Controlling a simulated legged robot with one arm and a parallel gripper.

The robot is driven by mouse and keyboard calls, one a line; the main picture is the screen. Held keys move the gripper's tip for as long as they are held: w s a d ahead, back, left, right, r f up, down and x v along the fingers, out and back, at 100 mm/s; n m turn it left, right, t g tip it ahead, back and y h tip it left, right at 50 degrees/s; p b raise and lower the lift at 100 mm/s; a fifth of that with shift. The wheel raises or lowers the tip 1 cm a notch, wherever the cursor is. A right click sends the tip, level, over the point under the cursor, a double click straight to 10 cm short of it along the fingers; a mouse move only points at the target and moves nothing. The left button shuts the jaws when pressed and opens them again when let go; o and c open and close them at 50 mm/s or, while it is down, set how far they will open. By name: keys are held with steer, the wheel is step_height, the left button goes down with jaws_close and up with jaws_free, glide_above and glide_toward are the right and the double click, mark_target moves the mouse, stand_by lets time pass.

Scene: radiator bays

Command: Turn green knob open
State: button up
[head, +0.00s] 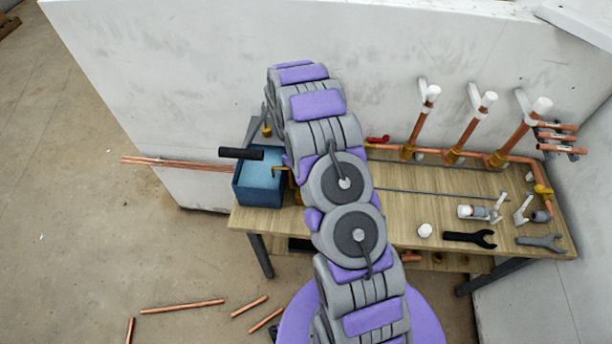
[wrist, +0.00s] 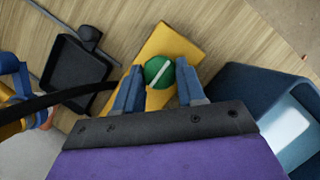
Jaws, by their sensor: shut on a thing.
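The green knob (wrist: 158,71) shows in the wrist view as a round green piece with a pale stripe across its face. It sits over a yellow block or plate (wrist: 165,42) on the wooden bench. My gripper (wrist: 160,85) has its two blue-grey fingers on either side of the knob, closed on it. The stripe runs slantwise in the picture. In the head view my own arm covers the knob and my gripper.
A blue bin (head: 258,184) stands left on the wooden bench (head: 410,205) and close right in the wrist view (wrist: 232,85). A dark tray (wrist: 75,75) lies left there. Copper pipes with white caps (head: 470,130), wrenches (head: 470,239) and a red valve handle (head: 378,139) are right.

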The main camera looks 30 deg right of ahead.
steer(key=o, duration=1)
steer(key=shift+o, duration=0.2)
steer(key=p+v, duration=0.1)
steer(key=v, duration=1.6)
steer(key=shift+r, duration=0.15)
steer(key=shift+w, duration=0.1)
